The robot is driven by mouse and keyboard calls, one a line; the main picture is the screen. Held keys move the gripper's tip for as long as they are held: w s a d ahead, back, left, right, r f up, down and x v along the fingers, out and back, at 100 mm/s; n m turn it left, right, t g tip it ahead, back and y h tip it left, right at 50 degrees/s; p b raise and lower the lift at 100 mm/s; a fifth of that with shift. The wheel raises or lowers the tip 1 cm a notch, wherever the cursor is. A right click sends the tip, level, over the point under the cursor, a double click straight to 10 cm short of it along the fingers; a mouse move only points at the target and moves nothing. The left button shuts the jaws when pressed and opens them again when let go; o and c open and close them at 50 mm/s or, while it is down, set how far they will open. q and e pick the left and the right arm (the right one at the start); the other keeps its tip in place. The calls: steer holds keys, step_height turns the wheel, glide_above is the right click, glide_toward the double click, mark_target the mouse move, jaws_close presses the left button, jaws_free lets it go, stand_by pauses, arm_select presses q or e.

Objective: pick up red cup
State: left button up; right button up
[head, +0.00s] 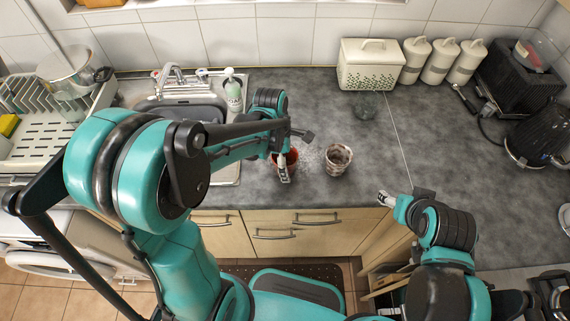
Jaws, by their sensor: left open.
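A red cup (291,158) stands on the grey counter just right of the sink, with a dark or dirty inside. My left gripper (290,160) is over this cup, with a pale finger in front of its near side. The gripper is open; its other finger is partly hidden by the arm, and I cannot tell whether it touches the cup. My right gripper (388,199) is near the counter's front edge, right of the cups and away from them. Its jaw opening is not clear.
A second, pale stained cup (338,158) stands close right of the red cup. A dark round object (365,107) lies farther back. A sink (185,112) with a soap bottle (233,90) is at left. A bread box (370,65) and canisters stand by the wall.

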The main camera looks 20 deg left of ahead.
arm_select(q)
steer(key=shift+f, duration=0.45)
steer(key=c, duration=1.4)
steer(key=shift+r, duration=0.2)
